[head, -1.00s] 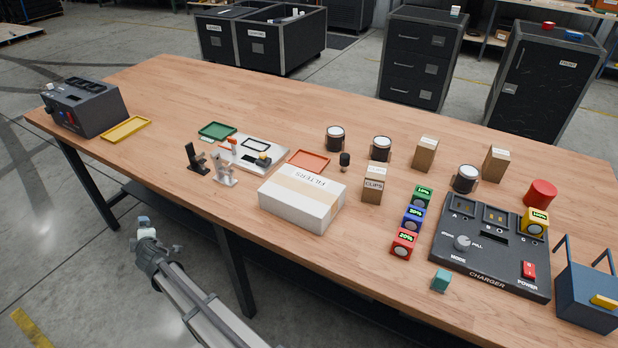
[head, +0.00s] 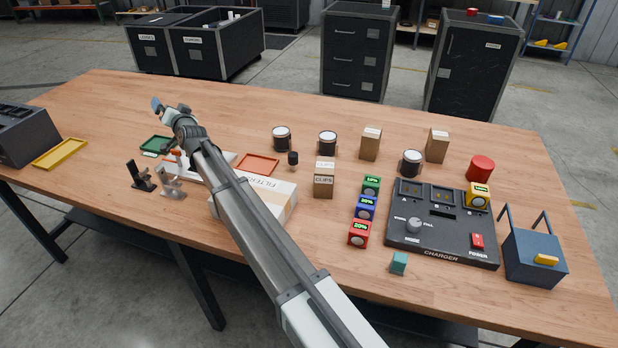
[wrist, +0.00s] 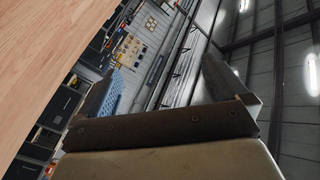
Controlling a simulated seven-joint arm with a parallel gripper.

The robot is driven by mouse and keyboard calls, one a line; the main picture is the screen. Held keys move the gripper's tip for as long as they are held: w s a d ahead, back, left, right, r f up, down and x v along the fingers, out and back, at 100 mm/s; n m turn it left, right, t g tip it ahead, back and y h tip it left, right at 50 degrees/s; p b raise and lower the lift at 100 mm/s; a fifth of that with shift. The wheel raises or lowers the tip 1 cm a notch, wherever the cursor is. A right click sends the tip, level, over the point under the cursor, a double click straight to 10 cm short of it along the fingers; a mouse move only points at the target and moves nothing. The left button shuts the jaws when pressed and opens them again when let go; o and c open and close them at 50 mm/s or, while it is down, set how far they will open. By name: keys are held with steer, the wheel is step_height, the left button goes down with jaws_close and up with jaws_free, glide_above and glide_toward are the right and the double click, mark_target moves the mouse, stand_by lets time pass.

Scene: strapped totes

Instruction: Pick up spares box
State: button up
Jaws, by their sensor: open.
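No label reading spares is legible. Two upright brown cardboard boxes stand at the back of the workbench, one at centre right (head: 370,145) and one farther right (head: 436,147); I cannot read their labels, so I cannot tell which is the spares box. A similar brown box labelled CLIPS (head: 324,180) stands nearer. My gripper (head: 163,108) is over the left part of the bench, far left of these boxes. In the wrist view my gripper (wrist: 168,88) has its fingers apart with nothing between them, pointing toward the far wall and ceiling.
My arm crosses above the white FILTERS box (head: 281,201) and hides part of it. Dark jars, small battery cubes, a charger (head: 440,245) and a blue caddy (head: 533,257) crowd the right. Orange (head: 257,164) and green trays lie near the arm. The back-left bench (head: 110,95) is clear.

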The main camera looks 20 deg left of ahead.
steer(key=w+d+m+h, duration=0.2)
steer(key=w+d+m, duration=0.4)
steer(key=w+d, duration=0.9)
steer(key=w+d+f+m+g, duration=0.1)
steer(key=d, duration=0.4)
steer(key=w+d+f+m, duration=0.1)
steer(key=d+m, duration=0.1)
steer(key=d, duration=0.4)
steer(key=d+m+g, duration=0.1)
steer(key=d, duration=0.4)
steer(key=shift+w+d+f+m+g+h, duration=0.15)
steer(key=shift+w+f+m+g+h, duration=0.15)
steer(key=shift+w+f+m+h, duration=0.1)
steer(key=s+d+f+m+g, duration=0.2)
steer(key=d+m+g, duration=0.1)
steer(key=d, duration=0.8)
steer(key=m+g+y, duration=0.2)
steer(key=m+g, duration=0.3)
steer(key=g, duration=0.3)
glide_toward(319, 173)
steer(key=w+d, duration=0.2)
steer(key=w, duration=0.2)
steer(key=shift+h, duration=0.3)
steer(key=x, duration=0.8)
steer(key=shift+w+a+f, duration=0.2)
steer(key=shift+a+f, duration=0.05)
steer(key=shift+f, duration=0.25)
steer(key=shift+x, duration=2.65)
steer(key=shift+d+f, duration=0.15)
steer(key=shift+f, duration=0.05)
